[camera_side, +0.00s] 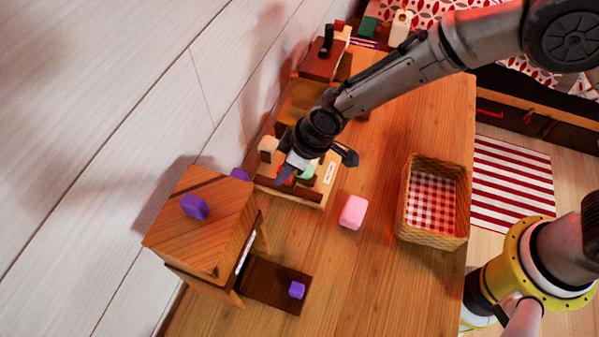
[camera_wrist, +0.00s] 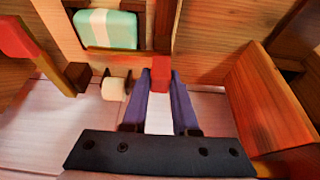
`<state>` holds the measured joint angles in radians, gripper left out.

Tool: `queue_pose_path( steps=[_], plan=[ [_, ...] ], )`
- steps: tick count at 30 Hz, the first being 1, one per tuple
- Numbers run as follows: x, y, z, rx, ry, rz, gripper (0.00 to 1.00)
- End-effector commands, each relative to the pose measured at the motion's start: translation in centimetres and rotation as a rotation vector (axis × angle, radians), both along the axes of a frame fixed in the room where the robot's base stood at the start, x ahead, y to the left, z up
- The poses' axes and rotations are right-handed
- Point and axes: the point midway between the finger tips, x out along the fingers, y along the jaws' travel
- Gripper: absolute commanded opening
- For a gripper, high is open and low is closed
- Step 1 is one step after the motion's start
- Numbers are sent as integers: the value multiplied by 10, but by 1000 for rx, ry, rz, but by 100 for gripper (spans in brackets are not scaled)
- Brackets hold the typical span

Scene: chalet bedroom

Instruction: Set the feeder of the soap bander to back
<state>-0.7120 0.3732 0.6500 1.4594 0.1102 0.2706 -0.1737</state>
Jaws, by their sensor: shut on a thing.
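The soap bander (camera_side: 323,192) appears to be the low wooden machine with a pale label, beside the wall in the side view. My gripper (camera_side: 287,173) reaches down into it from above. In the wrist view my gripper (camera_wrist: 160,92) has its purple fingers shut on a small red knob (camera_wrist: 160,66). A mint-green soap with a pale band (camera_wrist: 106,28) sits in a wooden compartment up and left of the knob. A cream roll or knob (camera_wrist: 114,89) is left of the fingers. My wrist and fingers hide much of the machine in the side view.
A pink soap (camera_side: 353,212) and a wicker basket (camera_side: 408,205) with checked lining stand right of the machine. A wooden cabinet (camera_side: 203,232) with purple knobs is in front. A red-tipped lever (camera_wrist: 17,40) is at the wrist view's left. Tabletop right of the pink soap is clear.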

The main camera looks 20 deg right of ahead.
Motion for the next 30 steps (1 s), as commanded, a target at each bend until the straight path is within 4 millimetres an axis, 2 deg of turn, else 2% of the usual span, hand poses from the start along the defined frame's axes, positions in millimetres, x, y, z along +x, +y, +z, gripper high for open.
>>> queue_pose_path(
  steps=[3, 9, 22, 23, 24, 27, 30],
  plan=[
    [20, 20, 0, 3, -5, 1, 0],
    [40, 40, 1, 2, -4, 1, 0],
    [46, 47, 2, 8, -11, 0, 0],
    [46, 47, 2, 8, -11, 0, 33],
    [46, 47, 2, 7, -10, 0, 40],
    [46, 46, 1, 5, -8, 0, 57],
    [45, 45, 1, 3, -7, 0, 57]
  ],
)
